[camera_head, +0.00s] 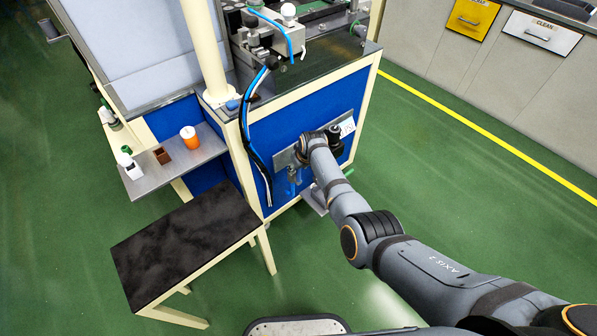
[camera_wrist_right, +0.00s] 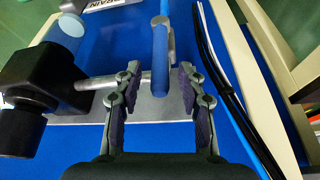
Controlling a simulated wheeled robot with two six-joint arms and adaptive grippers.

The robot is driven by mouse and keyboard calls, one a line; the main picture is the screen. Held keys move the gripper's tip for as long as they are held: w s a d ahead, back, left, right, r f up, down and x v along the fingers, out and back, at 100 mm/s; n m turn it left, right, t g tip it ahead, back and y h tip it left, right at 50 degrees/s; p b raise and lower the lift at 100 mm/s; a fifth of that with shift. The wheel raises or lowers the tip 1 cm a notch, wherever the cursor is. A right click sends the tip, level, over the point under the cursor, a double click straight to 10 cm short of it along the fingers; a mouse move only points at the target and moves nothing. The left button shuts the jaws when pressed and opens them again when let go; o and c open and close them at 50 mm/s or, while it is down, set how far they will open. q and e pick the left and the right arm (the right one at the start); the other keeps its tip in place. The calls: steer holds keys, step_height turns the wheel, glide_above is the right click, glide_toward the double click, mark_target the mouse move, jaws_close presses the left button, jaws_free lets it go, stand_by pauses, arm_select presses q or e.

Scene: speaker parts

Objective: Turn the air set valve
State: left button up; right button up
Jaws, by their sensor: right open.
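The air set is mounted on a plate (camera_head: 284,158) on the blue side panel of the machine. Its black regulator (camera_head: 335,134) shows just right of my wrist in the head view and at the left in the wrist view (camera_wrist_right: 38,95). In the wrist view a blue valve lever (camera_wrist_right: 160,70) points toward me, joined to a metal pipe (camera_wrist_right: 92,83). My right gripper (camera_wrist_right: 160,69) is open, with one finger on each side of the lever. Whether either finger touches it is hard to tell. In the head view my arm hides the fingers. My left gripper is out of view.
Black and blue hoses (camera_wrist_right: 225,70) run beside a cream frame post at the right of the wrist view. A dark-topped stool (camera_head: 185,240) and a shelf (camera_head: 190,160) with bottles stand left of the machine. Open green floor (camera_head: 450,190) lies to the right.

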steer(key=shift+c, duration=0.4)
jaws_close()
steer(key=shift+d, duration=0.1)
